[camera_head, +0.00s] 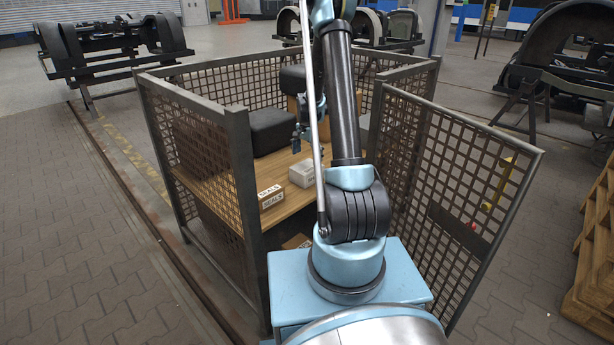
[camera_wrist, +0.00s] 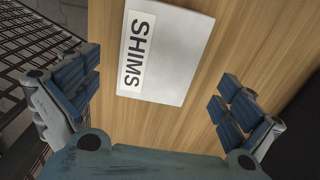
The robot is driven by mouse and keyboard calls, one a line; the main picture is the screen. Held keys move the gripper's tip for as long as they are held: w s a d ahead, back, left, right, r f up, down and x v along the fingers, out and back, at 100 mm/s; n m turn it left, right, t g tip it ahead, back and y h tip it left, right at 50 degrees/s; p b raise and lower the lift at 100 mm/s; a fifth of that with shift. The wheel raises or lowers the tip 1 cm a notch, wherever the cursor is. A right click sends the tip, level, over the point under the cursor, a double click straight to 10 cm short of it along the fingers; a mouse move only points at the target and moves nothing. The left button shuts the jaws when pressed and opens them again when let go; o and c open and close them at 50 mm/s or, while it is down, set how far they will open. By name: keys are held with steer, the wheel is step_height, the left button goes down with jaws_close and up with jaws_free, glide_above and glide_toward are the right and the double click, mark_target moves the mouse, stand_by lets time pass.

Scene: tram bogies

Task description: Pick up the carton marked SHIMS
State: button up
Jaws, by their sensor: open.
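The carton marked SHIMS (camera_wrist: 182,52) is white and lies flat on a wooden shelf (camera_wrist: 112,120), its label facing up in the wrist view. In the head view it seems to be the white carton (camera_head: 303,173) on the shelf, just below my gripper (camera_head: 305,140). In the wrist view my gripper (camera_wrist: 160,75) is open, with one finger to each side of the carton. Nothing is between the fingers; wood shows between each finger and the carton. The carton's top edge is close to the frame's edge.
A carton marked SEALS (camera_head: 270,197) lies left of the SHIMS carton. Dark boxes (camera_head: 272,131) stand behind it on the shelf. Mesh cage walls (camera_head: 205,150) surround the shelf, with a mesh gate (camera_head: 455,190) swung out at right. A pallet stack (camera_head: 595,250) stands far right.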

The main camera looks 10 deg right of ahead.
mark_target(307, 166)
steer(key=shift+s+f, duration=0.1)
steer(key=shift+f, duration=2.95)
steer(key=shift+c, duration=0.6)
steer(key=c, duration=1)
